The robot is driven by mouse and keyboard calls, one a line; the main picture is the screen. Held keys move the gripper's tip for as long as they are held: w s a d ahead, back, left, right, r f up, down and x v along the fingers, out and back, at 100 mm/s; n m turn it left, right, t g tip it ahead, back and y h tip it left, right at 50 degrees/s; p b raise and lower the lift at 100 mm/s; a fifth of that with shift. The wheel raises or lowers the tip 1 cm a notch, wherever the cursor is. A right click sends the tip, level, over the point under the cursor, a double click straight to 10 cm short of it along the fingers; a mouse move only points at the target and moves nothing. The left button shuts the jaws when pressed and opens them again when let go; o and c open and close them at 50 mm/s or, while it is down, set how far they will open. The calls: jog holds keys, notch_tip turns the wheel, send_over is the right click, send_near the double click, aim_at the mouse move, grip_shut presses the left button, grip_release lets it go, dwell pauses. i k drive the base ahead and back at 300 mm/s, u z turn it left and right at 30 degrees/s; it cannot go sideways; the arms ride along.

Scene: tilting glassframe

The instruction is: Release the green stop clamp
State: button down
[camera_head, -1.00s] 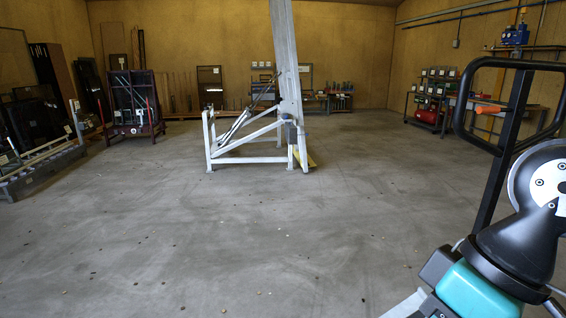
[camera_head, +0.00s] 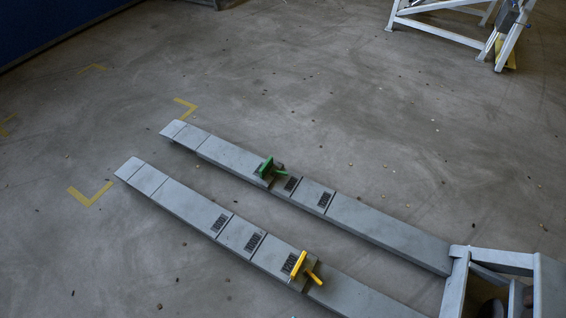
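The green stop clamp (camera_head: 266,168) sits on the farther of two long grey beams (camera_head: 385,232), near the middle of the picture. Its small green handle points to the right, beside a dark marked plate on the beam. A yellow clamp (camera_head: 304,268) sits on the nearer beam (camera_head: 180,202), lower in the picture. I cannot tell from this distance whether the green clamp is tight or loose. My gripper is not in view.
The beams join a grey frame (camera_head: 490,270) at the lower right. A white stand (camera_head: 450,28) is at the top right. Yellow corner marks (camera_head: 90,194) lie on the floor at the left. Open floor (camera_head: 290,80) with small scattered bits lies beyond the beams.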

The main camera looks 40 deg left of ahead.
aim_at(274, 172)
jog(key=u, duration=0.85)
jog(key=k, duration=1.1)
jog(key=u, duration=1.8)
jog(key=i, duration=1)
jog(key=z, duration=0.55)
jog(key=i, duration=0.55)
jog(key=z, duration=0.95)
jog(key=i, duration=0.35)
jog(key=z, duration=0.4)
